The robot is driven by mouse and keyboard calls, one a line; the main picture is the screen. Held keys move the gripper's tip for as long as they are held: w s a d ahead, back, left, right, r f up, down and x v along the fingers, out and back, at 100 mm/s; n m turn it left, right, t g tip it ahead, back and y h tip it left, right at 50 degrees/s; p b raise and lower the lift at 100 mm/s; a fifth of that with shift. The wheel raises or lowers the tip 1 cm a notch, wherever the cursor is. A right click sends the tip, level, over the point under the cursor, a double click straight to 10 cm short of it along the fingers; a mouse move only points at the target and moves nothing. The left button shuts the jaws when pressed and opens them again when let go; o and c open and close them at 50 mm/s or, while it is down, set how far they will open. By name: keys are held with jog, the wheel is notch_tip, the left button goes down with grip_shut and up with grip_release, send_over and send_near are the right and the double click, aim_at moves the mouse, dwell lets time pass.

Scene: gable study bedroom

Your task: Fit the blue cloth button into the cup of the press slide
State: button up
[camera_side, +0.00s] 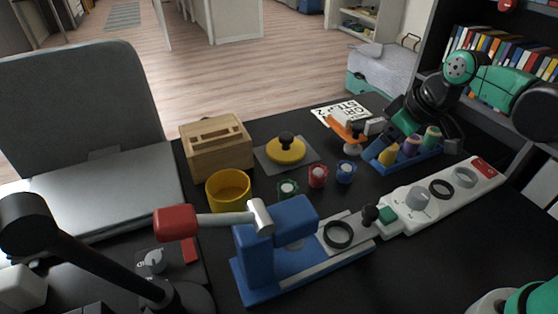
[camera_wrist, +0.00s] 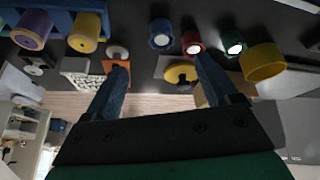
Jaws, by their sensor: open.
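The blue cloth button (camera_side: 346,172), a small round piece with a pale top, stands on the black desk at the right end of a row of three. It also shows in the wrist view (camera_wrist: 160,35). The blue press (camera_side: 275,245) has a red-ended handle. Its grey slide (camera_side: 358,222) extends to the right, and the cup (camera_side: 338,235) appears as a dark ring on it. My gripper (camera_wrist: 160,70) is open and empty. In the side view it hangs above the far right of the desk, behind the blue button and apart from it; its fingertips are unclear there.
Red (camera_side: 317,176) and green (camera_side: 287,188) pieces stand beside the button. A yellow cup (camera_side: 229,190), wooden box (camera_side: 216,150) and yellow knobbed disc (camera_side: 286,151) are farther left. A blue rack (camera_side: 382,161) stands near my gripper; a white panel (camera_side: 470,181) lies right of the slide.

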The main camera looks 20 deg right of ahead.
aim_at(348, 170)
jog(key=w+f+n, duration=0.1)
jog(key=w+f+n+g, duration=0.1)
jog(key=f, duration=0.1)
jog(key=w+f+y, duration=0.1)
jog(key=f, duration=0.1)
jog(key=shift+w+a+f+n, duration=0.15)
jog(key=shift+n, duration=0.25)
jog(key=shift+x, duration=2.7)
grip_shut()
